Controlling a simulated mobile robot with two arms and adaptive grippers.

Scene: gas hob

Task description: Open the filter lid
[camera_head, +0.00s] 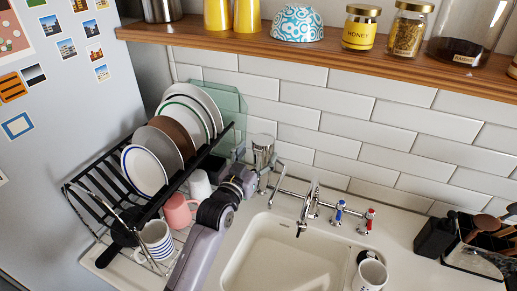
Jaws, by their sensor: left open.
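A silver cylinder with a flat top (263,148), which looks like the filter, stands against the tiled wall behind the left end of the sink. Its lid appears shut on top, though details are too small to be sure. My left gripper (262,181) is open, just below and in front of the cylinder in the picture. It seems empty, and I cannot tell whether it touches the cylinder. The gripper and wrist hide the cylinder's lower part. My right gripper is not in view.
A black dish rack (95,192) with plates and mugs stands left of my arm. The tap (311,203) with blue and red handles is right of the gripper. The sink (285,255) is empty. A wooden shelf (300,55) with jars hangs above. A white mug (370,275) stands at front right.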

